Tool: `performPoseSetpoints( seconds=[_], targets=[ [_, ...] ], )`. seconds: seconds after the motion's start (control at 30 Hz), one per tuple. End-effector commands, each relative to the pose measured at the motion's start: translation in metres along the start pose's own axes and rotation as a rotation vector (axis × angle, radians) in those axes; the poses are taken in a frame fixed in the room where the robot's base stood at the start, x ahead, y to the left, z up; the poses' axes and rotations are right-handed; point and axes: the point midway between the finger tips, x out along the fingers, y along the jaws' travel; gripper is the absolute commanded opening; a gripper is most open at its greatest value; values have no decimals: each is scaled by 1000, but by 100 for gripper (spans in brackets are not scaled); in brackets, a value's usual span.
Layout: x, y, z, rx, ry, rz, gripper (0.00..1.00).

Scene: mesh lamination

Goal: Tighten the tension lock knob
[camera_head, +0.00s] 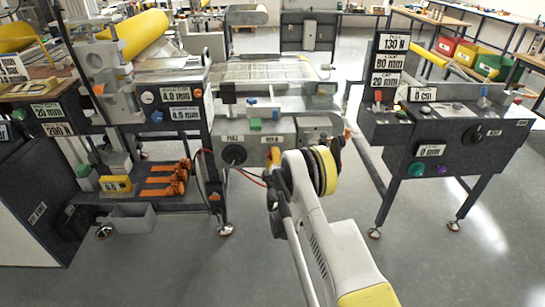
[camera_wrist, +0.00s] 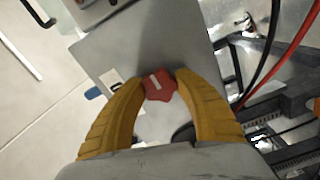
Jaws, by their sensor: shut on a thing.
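A red lobed knob (camera_wrist: 160,86) with a pale bar mark sits on a grey metal panel (camera_wrist: 150,45) in the wrist view. My gripper (camera_wrist: 158,80) has its two yellow curved fingers closed on the knob, one on each side. The knob is hidden there behind my arm. I cannot read a label beside the knob.
Red and black cables (camera_wrist: 282,55) run close on the right in the wrist view. A black round knob (camera_head: 234,155) is left of my gripper. A grey machine (camera_head: 450,140) stands on the right, with open floor (camera_head: 440,260) in front.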

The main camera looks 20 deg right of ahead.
Motion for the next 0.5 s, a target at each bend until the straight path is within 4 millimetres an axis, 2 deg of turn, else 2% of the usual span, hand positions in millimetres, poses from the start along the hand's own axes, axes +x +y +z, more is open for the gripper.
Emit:
performPoseSetpoints(
  seconds=[0.5],
  targets=[
    [0, 1, 0, 47, 0, 0, 7]
  ],
)
